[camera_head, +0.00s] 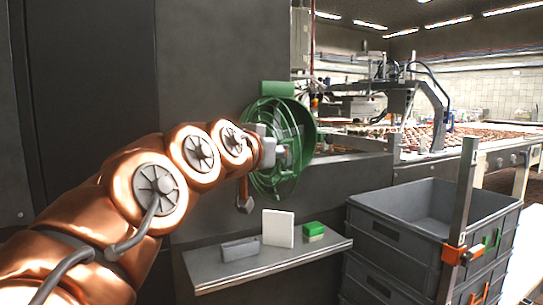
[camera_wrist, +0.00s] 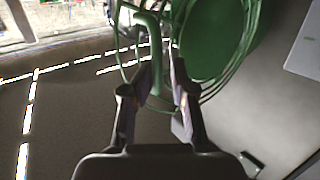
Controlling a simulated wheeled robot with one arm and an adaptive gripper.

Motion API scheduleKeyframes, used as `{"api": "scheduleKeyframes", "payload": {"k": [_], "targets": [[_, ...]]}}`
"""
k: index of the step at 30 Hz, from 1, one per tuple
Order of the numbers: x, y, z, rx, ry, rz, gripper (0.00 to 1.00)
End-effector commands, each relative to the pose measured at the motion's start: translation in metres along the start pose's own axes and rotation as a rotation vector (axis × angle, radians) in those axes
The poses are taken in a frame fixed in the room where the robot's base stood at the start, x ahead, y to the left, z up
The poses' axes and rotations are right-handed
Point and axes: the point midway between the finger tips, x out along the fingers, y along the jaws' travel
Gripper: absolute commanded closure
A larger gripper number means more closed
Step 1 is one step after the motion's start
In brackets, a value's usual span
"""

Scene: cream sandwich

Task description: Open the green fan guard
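The green fan guard (camera_head: 268,180), a round wire cage, is on the dark machine wall in the head view. It sits at the green ring housing (camera_head: 309,130); I cannot tell whether there is a gap between them. Its wires also fill the top of the wrist view (camera_wrist: 258,30). A green curved handle (camera_wrist: 148,22) reaches down between the fingers of my gripper (camera_wrist: 165,68). The fingers are apart on either side of the handle, with a gap visible towards the right finger. In the head view my gripper (camera_head: 268,147) is at the guard, its fingertips partly hidden.
A grey shelf (camera_head: 270,262) below the guard holds a grey block (camera_head: 240,249), a white panel (camera_head: 278,228) and a green box (camera_head: 314,229). Stacked grey crates (camera_head: 385,232) with a metal post (camera_head: 462,195) stand at right. A conveyor line (camera_head: 440,150) lies behind.

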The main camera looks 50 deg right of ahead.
Motion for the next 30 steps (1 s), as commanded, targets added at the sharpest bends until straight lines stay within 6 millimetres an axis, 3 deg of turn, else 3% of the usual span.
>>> {"api": "scheduleKeyframes", "payload": {"k": [1, 6, 13, 22, 23, 30], "targets": [[-0.024, -0.022, -0.069, -0.009, 0.176, -0.077, 0.8], [-0.03, -0.022, -0.09, -0.007, 0.182, -0.078, 0.8], [-0.035, -0.019, -0.104, -0.006, 0.189, -0.074, 0.8], [-0.041, -0.02, -0.106, -0.007, 0.192, -0.073, 0.8], [-0.03, 0.009, -0.035, 0.006, -0.061, 0.036, 0.8], [-0.024, 0.005, -0.021, 0.006, -0.093, 0.041, 0.8]]}}
